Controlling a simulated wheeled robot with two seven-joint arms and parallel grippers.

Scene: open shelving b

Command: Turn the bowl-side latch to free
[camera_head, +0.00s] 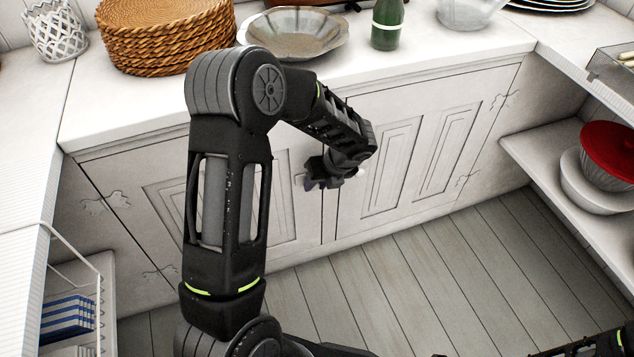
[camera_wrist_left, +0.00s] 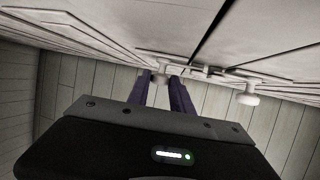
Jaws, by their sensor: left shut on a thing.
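The white cupboard doors (camera_head: 390,155) below the counter are closed, with a narrow seam between them. The white latch (camera_wrist_left: 207,71) shows across this seam in the left wrist view. My left gripper (camera_head: 323,178) is at the seam, and its dark fingers (camera_wrist_left: 164,92) reach to the door fronts. They are shut on a small white fitting (camera_wrist_left: 161,76) at the left end of the latch. I cannot tell exactly where the fitting joins the latch. In the head view my gripper hides the latch. My right gripper is not in view.
A metal bowl (camera_head: 300,38), a wicker basket stack (camera_head: 165,40) and a green bottle (camera_head: 387,25) stand on the counter above. A white knob (camera_wrist_left: 248,96) is right of the latch. A shelf (camera_head: 540,165) with bowls is at right. The floor (camera_head: 450,270) is clear.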

